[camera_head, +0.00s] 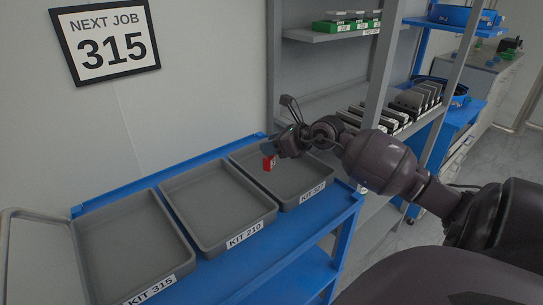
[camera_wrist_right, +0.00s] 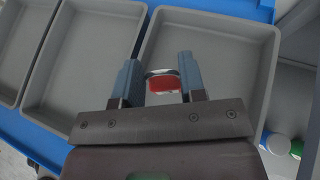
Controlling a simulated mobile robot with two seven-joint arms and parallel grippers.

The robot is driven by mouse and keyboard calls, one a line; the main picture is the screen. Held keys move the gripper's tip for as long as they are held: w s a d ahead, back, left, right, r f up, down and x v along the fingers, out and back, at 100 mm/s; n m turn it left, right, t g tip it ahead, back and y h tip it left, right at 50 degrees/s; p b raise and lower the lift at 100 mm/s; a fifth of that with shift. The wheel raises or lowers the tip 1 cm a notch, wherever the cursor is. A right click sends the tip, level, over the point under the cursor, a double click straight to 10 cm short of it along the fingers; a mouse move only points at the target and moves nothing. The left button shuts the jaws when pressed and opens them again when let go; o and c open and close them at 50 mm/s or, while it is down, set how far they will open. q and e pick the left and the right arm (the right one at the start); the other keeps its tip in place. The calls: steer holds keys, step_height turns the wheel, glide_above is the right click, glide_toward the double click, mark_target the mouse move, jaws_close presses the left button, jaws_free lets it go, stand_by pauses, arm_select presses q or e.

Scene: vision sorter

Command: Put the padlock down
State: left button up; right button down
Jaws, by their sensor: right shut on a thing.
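A red padlock (camera_head: 268,163) with a silver shackle is held at the tips of my right gripper (camera_head: 276,152), over the KIT 321 tray (camera_head: 308,198). In the right wrist view the padlock (camera_wrist_right: 163,84) sits between the two blue fingers of the right gripper (camera_wrist_right: 162,82). The grey tray floor shows around and below it; I cannot tell how high above the floor it is. The KIT 210 tray (camera_head: 213,207) and KIT 315 tray (camera_head: 130,248) stand to the left and look empty. My left gripper is not in view.
A sign (camera_head: 107,42) on the wall reads NEXT JOB 315. The trays stand on a blue cart (camera_head: 258,281). A grey shelf unit (camera_head: 335,50) with green boxes and dark items stands close behind and right of the arm.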

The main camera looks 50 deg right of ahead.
step_height(320, 180, down, 4)
steer(key=shift+r, duration=0.25)
steer(key=c, duration=0.7)
jaws_free()
steer(key=shift+f, duration=0.2)
